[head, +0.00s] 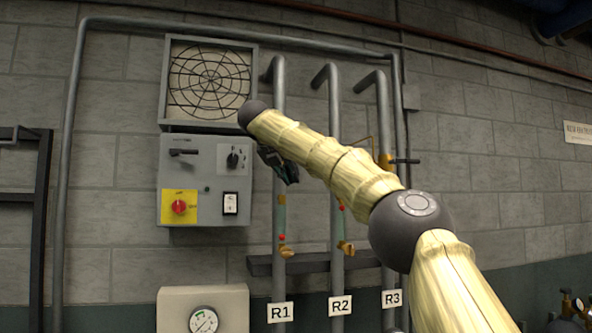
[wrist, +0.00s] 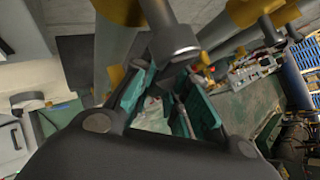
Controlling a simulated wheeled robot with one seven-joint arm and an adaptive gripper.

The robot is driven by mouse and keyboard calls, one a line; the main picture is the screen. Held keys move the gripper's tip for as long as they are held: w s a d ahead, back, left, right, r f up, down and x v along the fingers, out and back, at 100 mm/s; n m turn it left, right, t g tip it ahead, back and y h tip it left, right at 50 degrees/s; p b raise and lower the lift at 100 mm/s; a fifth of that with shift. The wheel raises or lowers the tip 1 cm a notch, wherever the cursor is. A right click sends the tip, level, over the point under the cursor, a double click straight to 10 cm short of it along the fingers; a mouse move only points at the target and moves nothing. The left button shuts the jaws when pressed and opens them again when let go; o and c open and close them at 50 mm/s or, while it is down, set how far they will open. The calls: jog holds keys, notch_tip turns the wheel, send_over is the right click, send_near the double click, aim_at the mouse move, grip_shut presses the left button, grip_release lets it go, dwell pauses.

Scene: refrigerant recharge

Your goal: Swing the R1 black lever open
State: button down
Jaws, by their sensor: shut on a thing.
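The R1 pipe (head: 279,95) runs down the wall beside the grey control box, with its R1 label (head: 280,312) at the bottom. My gripper (head: 285,172) is at this pipe, at about the height of the valves, and it and my arm hide the R1 black lever in the head view. In the wrist view my gripper's teal fingers (wrist: 172,76) reach around a grey, round-ended part close to the camera. The fingers are shut on the lever, but the grip itself is poorly seen and the lever's angle cannot be told.
The R2 pipe (head: 334,110) and R3 pipe (head: 384,110) stand to the right. R3 carries a yellow valve with a black lever (head: 408,161). The control box (head: 205,155) is close on the left. Small yellow-handled valves (head: 287,252) sit lower on the pipes.

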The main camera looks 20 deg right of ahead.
jog(key=shift+a+m+y+p, duration=0.55)
jog(key=shift+a+y, duration=0.25)
jog(key=shift+y, duration=0.6)
jog(key=c, duration=1.4)
grip_release()
jog(key=v, duration=1.2)
jog(key=shift+w+r, duration=0.1)
jog(key=shift+w, duration=0.05)
